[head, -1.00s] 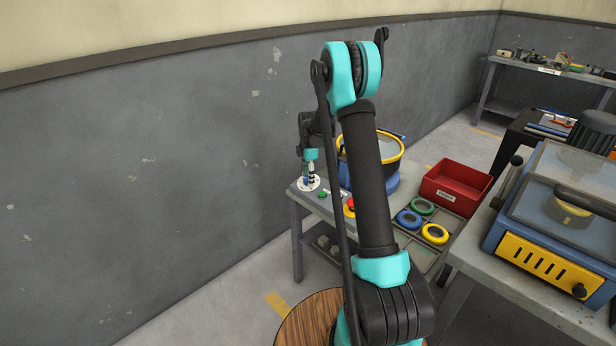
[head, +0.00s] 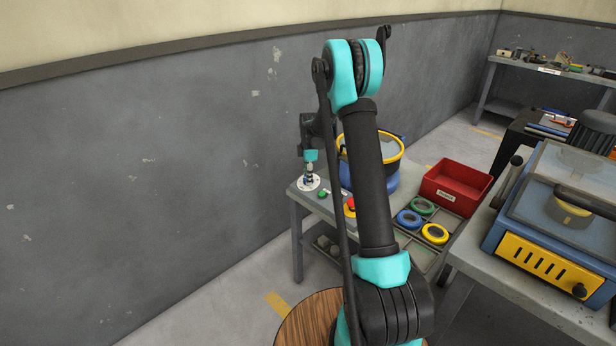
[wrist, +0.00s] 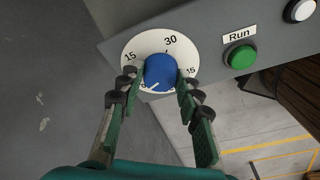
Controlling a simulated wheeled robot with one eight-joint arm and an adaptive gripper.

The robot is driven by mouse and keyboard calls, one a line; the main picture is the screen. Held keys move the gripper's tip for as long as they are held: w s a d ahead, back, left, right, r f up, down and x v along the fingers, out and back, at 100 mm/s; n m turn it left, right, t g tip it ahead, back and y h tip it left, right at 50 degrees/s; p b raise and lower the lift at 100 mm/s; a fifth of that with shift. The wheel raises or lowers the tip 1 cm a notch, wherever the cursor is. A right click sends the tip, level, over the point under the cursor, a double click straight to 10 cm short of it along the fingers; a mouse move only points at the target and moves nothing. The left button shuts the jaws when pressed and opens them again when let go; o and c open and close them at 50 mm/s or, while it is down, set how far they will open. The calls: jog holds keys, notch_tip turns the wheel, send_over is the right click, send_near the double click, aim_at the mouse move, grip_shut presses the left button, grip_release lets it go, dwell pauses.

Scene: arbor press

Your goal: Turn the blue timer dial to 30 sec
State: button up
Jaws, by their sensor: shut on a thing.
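The blue timer dial (wrist: 160,71) sits on a round white scale plate (wrist: 143,45) in the wrist view. The plate shows a 30 at the top and a 15 on the left; another number at the right is partly covered. A pale mark shows near the knob's lower left edge, but I cannot clearly tell the pointer's direction. My gripper (wrist: 160,77) is shut on the dial, with one finger on each side. In the head view my gripper (head: 310,170) points down over the white plate (head: 308,184) at the table's left end. The dial is mostly hidden there.
A green Run button (wrist: 242,56) and a white button (wrist: 300,10) are right of the dial. A red button (head: 350,203), a blue pot with a yellow rim (head: 399,160), coloured rings (head: 435,234) and a red bin (head: 455,187) stand farther right. The wall is behind.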

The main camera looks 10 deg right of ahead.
jog(key=m+t, duration=0.1)
jog(key=m, duration=0.3)
jog(key=shift+s, duration=0.1)
jog(key=m, duration=0.4)
jog(key=shift+s+t, duration=0.1)
jog(key=shift+t, duration=0.3)
jog(key=m, duration=0.3)
jog(key=m+t+h, duration=0.1)
jog(key=m, duration=0.3)
jog(key=shift+s+a+f, duration=0.1)
jog(key=shift+s+a, duration=0.05)
jog(key=shift+a, duration=0.05)
jog(key=m+h, duration=0.1)
jog(key=m, duration=0.2)
jog(key=shift+a+m+t, duration=0.1)
jog(key=shift+m+t, duration=0.3)
jog(key=m+h, duration=0.1)
jog(key=m, duration=0.2)
jog(key=shift+a+m, duration=0.1)
jog(key=shift+m, duration=0.2)
jog(key=m+h, duration=0.1)
jog(key=m, duration=0.2)
jog(key=shift+m, duration=0.3)
jog(key=shift+a+m+g+h, duration=0.1)
jog(key=shift+m+g+h, duration=0.35)
jog(key=shift+m, duration=1.55)
